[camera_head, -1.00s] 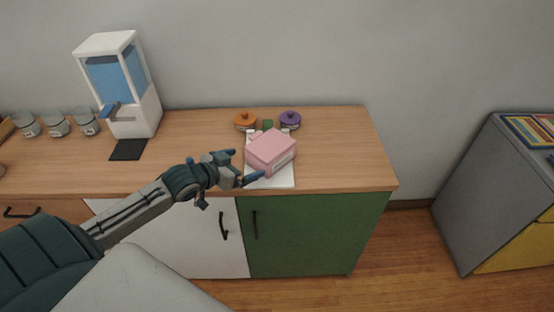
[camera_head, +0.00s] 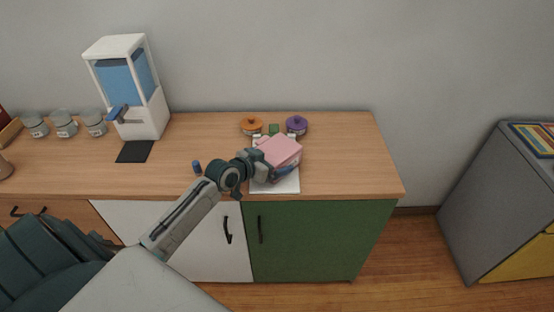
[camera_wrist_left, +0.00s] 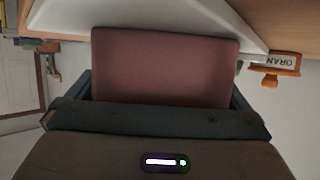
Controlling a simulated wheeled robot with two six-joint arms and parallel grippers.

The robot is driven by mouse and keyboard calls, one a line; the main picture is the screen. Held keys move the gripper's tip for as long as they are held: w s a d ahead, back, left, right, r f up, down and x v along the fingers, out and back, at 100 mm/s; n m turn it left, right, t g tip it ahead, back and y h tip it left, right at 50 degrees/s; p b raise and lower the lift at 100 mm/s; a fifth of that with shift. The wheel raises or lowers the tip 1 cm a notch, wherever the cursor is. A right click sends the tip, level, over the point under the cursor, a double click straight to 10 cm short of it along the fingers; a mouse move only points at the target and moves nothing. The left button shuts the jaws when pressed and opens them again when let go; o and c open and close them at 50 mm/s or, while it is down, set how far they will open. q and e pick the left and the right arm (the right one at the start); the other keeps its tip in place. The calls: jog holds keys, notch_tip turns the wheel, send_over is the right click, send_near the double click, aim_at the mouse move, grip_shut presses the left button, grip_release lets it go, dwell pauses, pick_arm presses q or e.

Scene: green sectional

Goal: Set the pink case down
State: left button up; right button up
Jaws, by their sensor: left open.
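The pink case (camera_head: 284,149) rests on a white sheet or mat (camera_head: 287,185) near the front of the wooden counter. My left gripper (camera_head: 272,164) is open at the case's near left side. One blue fingertip shows along its front side. In the left wrist view the pink case (camera_wrist_left: 165,65) fills the space between the two open fingers, with the mat behind it. I cannot tell whether the fingers touch the case. My right gripper is in neither view.
An orange-lidded jar (camera_head: 251,125), a purple-lidded jar (camera_head: 297,125) and a small green item (camera_head: 273,129) stand behind the case. A dispenser (camera_head: 128,88) stands farther left. The counter's right end is clear.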

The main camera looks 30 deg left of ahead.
aim_at(273, 151)
pick_arm(q)
jog(key=c, duration=0.8)
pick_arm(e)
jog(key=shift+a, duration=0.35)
pick_arm(q)
jog(key=shift+r, duration=0.1)
jog(key=shift+c, duration=0.2)
jog(key=shift+r+b, duration=0.4)
jog(key=shift+r, duration=1.15)
jog(key=shift+s+d+r+b, duration=0.35)
jog(key=shift+s+d, duration=0.75)
jog(key=shift+s, duration=2.75)
jog(key=shift+s+d+r+b, duration=0.15)
jog(key=shift+s+d+r, duration=0.65)
jog(key=shift+s, duration=3)
jog(key=w+d+r+n+y, duration=0.2)
jog(key=w+d+r+y, duration=0.1)
jog(key=w+d, duration=0.6)
jog(key=shift+w+d+r+n+t, duration=0.15)
jog(key=shift+d+r+n+t, duration=0.25)
jog(key=shift+d, duration=0.8)
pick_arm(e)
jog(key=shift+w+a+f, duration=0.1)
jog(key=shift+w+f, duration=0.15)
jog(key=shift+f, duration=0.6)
